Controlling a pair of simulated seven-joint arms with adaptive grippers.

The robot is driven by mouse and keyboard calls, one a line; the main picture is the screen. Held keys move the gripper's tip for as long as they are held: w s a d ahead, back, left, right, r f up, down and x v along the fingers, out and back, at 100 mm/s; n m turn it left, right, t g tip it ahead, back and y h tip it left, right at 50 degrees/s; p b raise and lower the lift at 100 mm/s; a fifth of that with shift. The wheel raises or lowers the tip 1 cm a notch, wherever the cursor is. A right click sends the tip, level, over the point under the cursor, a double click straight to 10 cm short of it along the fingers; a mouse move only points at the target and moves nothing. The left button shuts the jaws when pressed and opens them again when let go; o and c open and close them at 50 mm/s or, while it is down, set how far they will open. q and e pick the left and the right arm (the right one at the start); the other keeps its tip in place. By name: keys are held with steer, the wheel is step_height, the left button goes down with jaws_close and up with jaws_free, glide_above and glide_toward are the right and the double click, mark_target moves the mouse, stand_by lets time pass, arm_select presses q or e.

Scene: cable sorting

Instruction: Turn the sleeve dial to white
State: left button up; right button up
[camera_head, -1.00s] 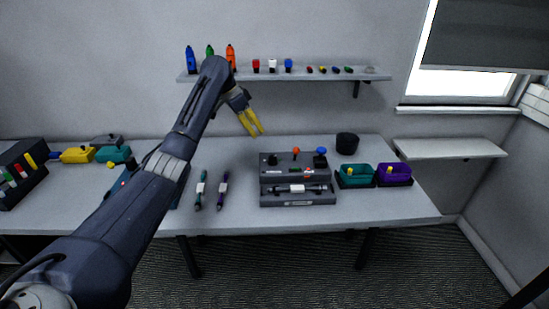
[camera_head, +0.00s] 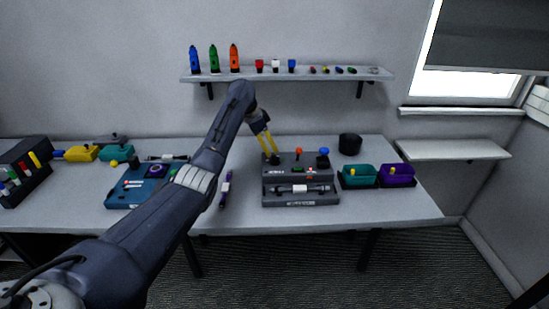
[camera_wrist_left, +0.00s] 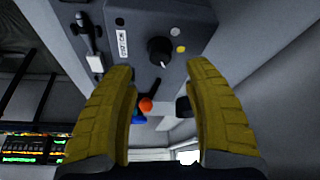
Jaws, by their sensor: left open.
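The grey sleeve machine (camera_head: 325,200) stands on the table. Its black round dial (camera_wrist_left: 159,50) shows in the left wrist view with a white pointer line towards the picture's bottom. A yellow dot (camera_wrist_left: 181,49) and a pale whitish dot (camera_wrist_left: 175,31) sit beside the dial. My left gripper (camera_head: 269,154) is open with yellow fingers and hangs over the machine's left rear, close to the dial. In the left wrist view my left gripper (camera_wrist_left: 160,70) has its fingertips apart, the dial lying between and just beyond them. My right gripper is not in view.
Teal (camera_head: 358,181) and purple (camera_head: 397,181) bins stand to the right.

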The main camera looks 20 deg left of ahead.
mark_target(275, 157)
arm_select(q)
steer(key=shift+x, duration=3.1)
jaws_close()
